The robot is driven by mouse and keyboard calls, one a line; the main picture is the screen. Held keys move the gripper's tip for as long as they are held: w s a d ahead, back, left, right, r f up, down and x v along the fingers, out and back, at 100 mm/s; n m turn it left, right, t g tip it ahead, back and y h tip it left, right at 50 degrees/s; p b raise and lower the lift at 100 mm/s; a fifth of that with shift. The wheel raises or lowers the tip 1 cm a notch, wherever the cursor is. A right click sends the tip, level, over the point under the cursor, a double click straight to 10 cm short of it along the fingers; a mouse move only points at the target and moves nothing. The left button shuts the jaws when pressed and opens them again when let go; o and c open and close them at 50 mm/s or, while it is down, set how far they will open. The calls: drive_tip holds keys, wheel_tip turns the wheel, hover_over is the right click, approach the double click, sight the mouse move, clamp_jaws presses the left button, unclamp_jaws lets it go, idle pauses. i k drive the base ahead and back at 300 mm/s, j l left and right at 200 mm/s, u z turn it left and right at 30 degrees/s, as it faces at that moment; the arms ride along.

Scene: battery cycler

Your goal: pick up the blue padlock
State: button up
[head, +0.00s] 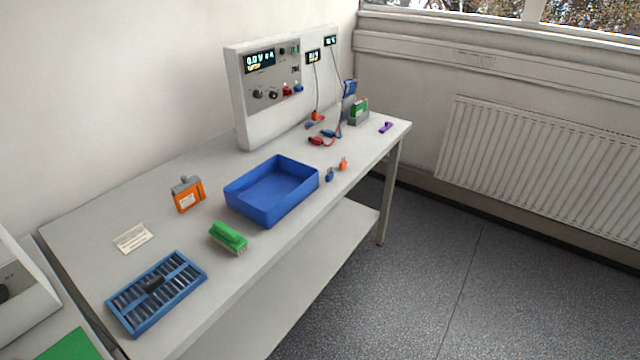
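The blue padlock (330,175) is small and lies on the grey workbench (205,248), close to its front edge, just right of the blue tray. A small orange object (343,163), which looks like a second padlock, is right beside it, slightly farther back. My gripper is not in the head view, so its position and state do not show.
The empty blue tray (262,218) stands left of the padlock. Red and blue clip leads (320,140) lie behind it, below the cycler (262,112). A green brush (228,237), an orange pack (187,197) and a blue rack (135,322) are farther left.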

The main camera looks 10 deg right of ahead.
sight(329, 177)
drive_tip(key=i+j+z, duration=0.1)
drive_tip(key=i+l+u, duration=0.4)
drive_tip(key=i+l, duration=0.15)
drive_tip(key=i, duration=0.35)
drive_tip(key=i+l+u, duration=0.45)
drive_tip(key=i+l, duration=0.35)
